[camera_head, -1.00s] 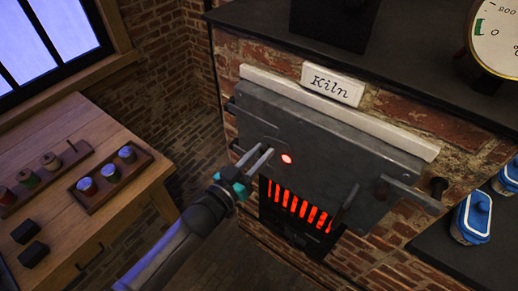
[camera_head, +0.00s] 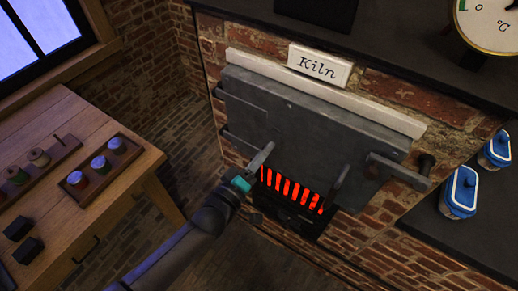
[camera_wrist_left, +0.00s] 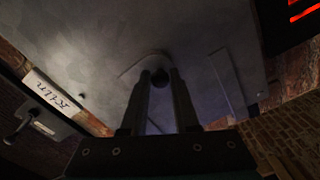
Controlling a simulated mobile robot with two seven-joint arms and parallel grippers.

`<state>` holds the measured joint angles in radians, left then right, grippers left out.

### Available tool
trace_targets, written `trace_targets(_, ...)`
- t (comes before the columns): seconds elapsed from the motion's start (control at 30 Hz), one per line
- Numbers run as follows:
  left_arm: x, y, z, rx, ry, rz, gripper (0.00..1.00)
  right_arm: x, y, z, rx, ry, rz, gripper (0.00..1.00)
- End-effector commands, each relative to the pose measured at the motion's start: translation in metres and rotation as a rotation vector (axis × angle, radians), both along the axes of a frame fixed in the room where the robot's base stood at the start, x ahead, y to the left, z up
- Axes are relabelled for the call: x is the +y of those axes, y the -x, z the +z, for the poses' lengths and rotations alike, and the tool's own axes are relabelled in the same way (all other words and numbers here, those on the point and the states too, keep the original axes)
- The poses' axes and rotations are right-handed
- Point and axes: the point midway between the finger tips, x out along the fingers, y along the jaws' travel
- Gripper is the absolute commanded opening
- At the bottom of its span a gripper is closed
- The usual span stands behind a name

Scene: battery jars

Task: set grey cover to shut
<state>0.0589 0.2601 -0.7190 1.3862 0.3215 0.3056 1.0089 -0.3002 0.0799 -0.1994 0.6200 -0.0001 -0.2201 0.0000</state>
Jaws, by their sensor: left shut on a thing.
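The grey cover (camera_wrist_left: 136,72) appears as a rounded plate on the grey kiln door in the left wrist view. A dark round knob (camera_wrist_left: 160,76) stands out at it. My left gripper (camera_wrist_left: 160,88) is shut on this knob, one finger on each side. In the head view my left gripper (camera_head: 267,150) is at the lower left part of the door (camera_head: 300,125). It hides much of the cover there. No red glow shows on the door face around the gripper. My right gripper is out of view.
Red glowing bars (camera_head: 290,188) lie below the door, close to my gripper. A post and a handle (camera_head: 398,172) stick out at the door's right. A wooden table (camera_head: 110,215) with racks of jars stands left. Blue-lidded jars (camera_head: 460,190) stand right.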

Motion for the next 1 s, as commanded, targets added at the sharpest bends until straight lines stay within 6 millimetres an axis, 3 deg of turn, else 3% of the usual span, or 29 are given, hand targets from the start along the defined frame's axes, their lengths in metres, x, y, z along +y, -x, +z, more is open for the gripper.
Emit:
trace_targets(0.4,-0.0091,0.007,-0.0017,0.124,0.169,0.0,0.0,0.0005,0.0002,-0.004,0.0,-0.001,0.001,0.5)
trace_targets(1.0,-0.0109,0.0083,-0.0015,0.146,0.198,0.0,0.0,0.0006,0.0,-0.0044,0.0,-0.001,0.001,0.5)
